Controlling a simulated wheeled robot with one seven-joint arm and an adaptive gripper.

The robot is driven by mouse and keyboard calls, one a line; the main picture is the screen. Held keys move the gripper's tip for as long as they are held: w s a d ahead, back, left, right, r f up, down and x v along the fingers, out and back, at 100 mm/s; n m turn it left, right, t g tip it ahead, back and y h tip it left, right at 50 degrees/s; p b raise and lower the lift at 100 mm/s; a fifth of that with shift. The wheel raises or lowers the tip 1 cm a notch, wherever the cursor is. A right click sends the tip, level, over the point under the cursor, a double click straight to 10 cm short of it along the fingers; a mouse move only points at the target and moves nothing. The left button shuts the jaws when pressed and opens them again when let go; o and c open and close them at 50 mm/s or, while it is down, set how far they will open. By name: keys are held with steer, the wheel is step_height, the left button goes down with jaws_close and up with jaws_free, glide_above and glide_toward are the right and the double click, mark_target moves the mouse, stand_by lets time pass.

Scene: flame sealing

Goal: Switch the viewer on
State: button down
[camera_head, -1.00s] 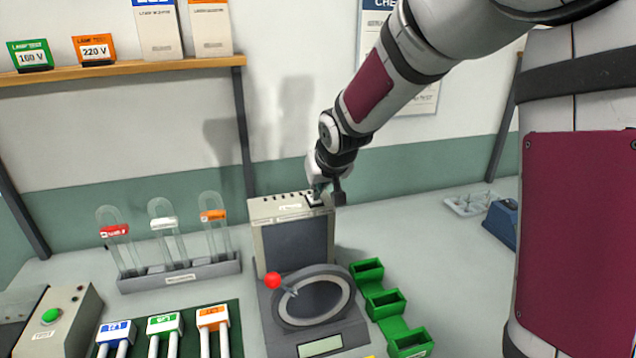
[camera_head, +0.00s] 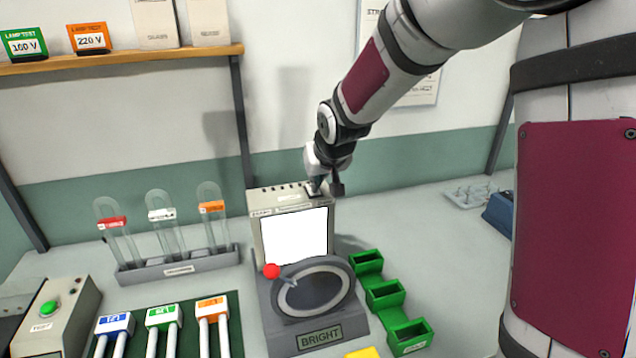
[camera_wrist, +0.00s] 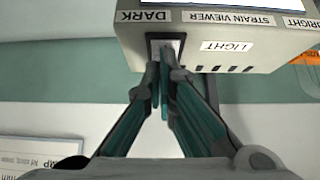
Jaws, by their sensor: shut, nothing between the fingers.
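The viewer (camera_head: 256,228) is a beige box at the centre of the bench in the head view, and its screen (camera_head: 295,236) is lit bright white. A round grey ring (camera_head: 351,288) with a red knob (camera_head: 271,271) stands in front of it. A display on its base (camera_head: 319,337) reads "BRIGHT". My gripper (camera_wrist: 162,72) is shut and empty, with its fingertips at the switch (camera_wrist: 155,40) by the "LIGHT" label (camera_wrist: 228,46) on the viewer's top. I cannot tell whether they touch it. The viewer also shows upside down in the wrist view (camera_wrist: 290,62).
Glass tubes in a rack (camera_head: 180,270) stand left of the viewer. Tagged pieces (camera_head: 163,318) lie on a green mat in front. Green bins (camera_head: 385,294) sit close to its right. A box with a green button (camera_head: 49,308) is at far left.

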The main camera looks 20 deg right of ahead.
mark_target(317, 193)
steer(key=shift+w, duration=0.15)
steer(key=shift+r, duration=0.1)
steer(key=r+p, duration=0.1)
steer(key=r, duration=0.2)
steer(key=r+p, duration=0.1)
steer(key=shift+s+r+p, duration=0.2)
steer(key=shift+s+p, duration=0.1)
steer(key=shift+s, duration=0.1)
steer(key=s+r, duration=0.5)
steer(key=s, duration=0.2)
steer(key=shift+s+r, duration=0.3)
steer(key=shift+r, duration=0.05)
steer(key=shift+s, duration=0.1)
steer(key=s+r+g, duration=0.1)
steer(key=s+g, duration=0.1)
steer(key=s, duration=2.5)
steer(key=shift+s+d+r, duration=0.2)
steer(key=shift+s+r, duration=0.1)
steer(key=shift+s, duration=0.1)
